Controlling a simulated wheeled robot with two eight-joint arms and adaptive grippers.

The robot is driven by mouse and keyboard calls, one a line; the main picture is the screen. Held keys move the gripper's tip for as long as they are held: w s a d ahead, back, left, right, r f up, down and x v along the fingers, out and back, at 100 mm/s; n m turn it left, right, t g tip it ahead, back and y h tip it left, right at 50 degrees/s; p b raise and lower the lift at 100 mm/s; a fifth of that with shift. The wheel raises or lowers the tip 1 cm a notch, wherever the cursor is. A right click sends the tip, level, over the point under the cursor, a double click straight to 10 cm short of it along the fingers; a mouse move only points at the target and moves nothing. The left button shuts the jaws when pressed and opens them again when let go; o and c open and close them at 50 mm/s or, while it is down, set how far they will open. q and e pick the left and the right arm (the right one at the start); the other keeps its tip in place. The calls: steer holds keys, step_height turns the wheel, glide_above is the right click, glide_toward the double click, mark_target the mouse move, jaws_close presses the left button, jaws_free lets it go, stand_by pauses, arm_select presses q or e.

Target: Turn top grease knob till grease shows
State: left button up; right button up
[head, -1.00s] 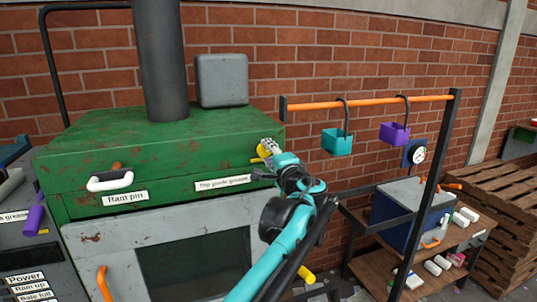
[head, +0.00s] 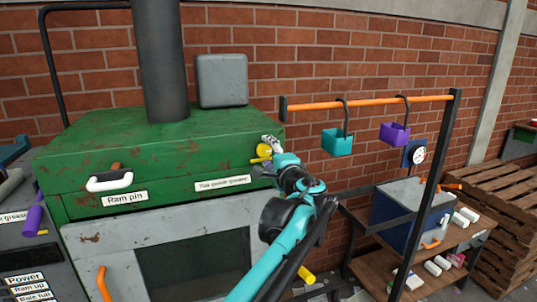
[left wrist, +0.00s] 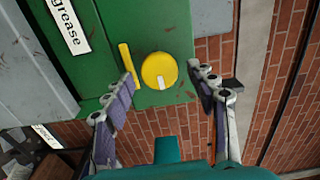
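A round yellow knob (left wrist: 159,66) with a white mark at its lower edge sits on the green press housing (left wrist: 150,18) in the left wrist view. A thin yellow bar (left wrist: 127,66) stands left of it. In the head view the knob (head: 264,150) shows at the housing's right end, partly hidden by my gripper, near the "Top guide grease" label (head: 222,184). My left gripper (left wrist: 162,75) is open, one finger on each side of the knob, with visible gaps. It also shows in the head view (head: 272,154). My right gripper is not in view.
A wooden bench (head: 464,250) with a blue box (head: 398,218) and several small containers is at the lower right. A brick wall is behind.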

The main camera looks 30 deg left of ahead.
arm_select(q)
steer(key=v, duration=1.2)
steer(key=shift+f, duration=0.1)
steer(key=s+f+n+g+h+b, duration=0.15)
steer(key=s+f+b, duration=0.35)
steer(key=f, duration=0.7)
steer(key=s+f+n+g+h+b, duration=0.1)
steer(key=s+f+h+b, duration=0.15)
steer(key=f+b, duration=0.7)
steer(key=s+f+n+g+h+b, duration=0.2)
steer(key=s+f+b, duration=0.1)
steer(key=f, duration=1.3)
steer(key=s+d+f+n+h+b, duration=0.1)
steer(key=s+d+f+h+b, duration=0.1)
steer(key=f, duration=0.7)
steer(key=s+d+f+n+h+b, duration=0.1)
steer(key=s+d+f+h+b, duration=0.2)
steer(key=f+b, duration=0.4)
steer(key=s+d+f+n+h+b, duration=0.1)
steer(key=s+d+f+b, duration=0.3)
steer(key=f, duration=0.8)
steer(key=shift+s+d+h+b, duration=0.3)
steer(key=shift+d+h+b, duration=0.2)
steer(key=shift+d+h, duration=0.35)
